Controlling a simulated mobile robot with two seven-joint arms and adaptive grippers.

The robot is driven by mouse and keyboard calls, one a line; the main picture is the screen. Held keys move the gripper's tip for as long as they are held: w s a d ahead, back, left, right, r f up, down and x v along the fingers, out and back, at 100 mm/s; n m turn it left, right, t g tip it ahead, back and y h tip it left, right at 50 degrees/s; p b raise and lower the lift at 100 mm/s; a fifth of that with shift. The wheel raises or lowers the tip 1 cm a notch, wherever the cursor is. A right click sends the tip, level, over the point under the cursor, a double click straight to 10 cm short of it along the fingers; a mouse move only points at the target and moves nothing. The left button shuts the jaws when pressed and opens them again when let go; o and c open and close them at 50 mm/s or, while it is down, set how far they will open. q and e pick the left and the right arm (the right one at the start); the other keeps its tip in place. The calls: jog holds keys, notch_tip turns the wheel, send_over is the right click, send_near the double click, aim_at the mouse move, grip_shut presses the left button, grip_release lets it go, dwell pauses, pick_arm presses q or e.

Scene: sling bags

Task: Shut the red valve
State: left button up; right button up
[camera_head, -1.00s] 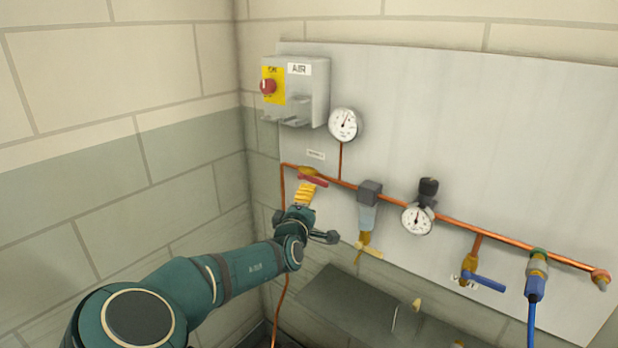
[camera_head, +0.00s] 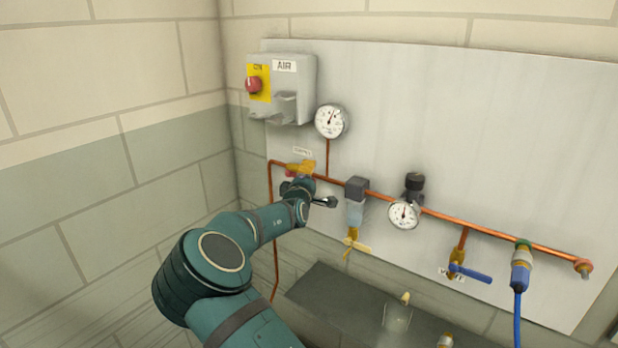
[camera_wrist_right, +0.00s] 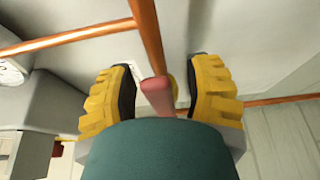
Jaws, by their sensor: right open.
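The red valve handle (camera_wrist_right: 157,95) shows in the right wrist view between the two yellow fingers of my right gripper (camera_wrist_right: 163,78). The fingers are open, with a gap on each side of the handle. In the head view my right gripper (camera_head: 300,168) is at the valve on the left end of the copper pipe (camera_head: 450,217); its yellow fingers and the wrist hide most of the handle. I cannot tell the handle's exact angle to the pipe. My left gripper is in neither view.
A grey switch box (camera_head: 295,90) with a red knob and a gauge (camera_head: 331,121) are above the valve. A filter (camera_head: 356,200), a second gauge (camera_head: 404,214) and a blue-handled valve (camera_head: 470,272) sit to the right. A dark ledge (camera_head: 340,300) lies below.

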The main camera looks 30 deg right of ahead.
grip_shut()
jog(key=shift+d+f, duration=0.1)
dwell(0.3)
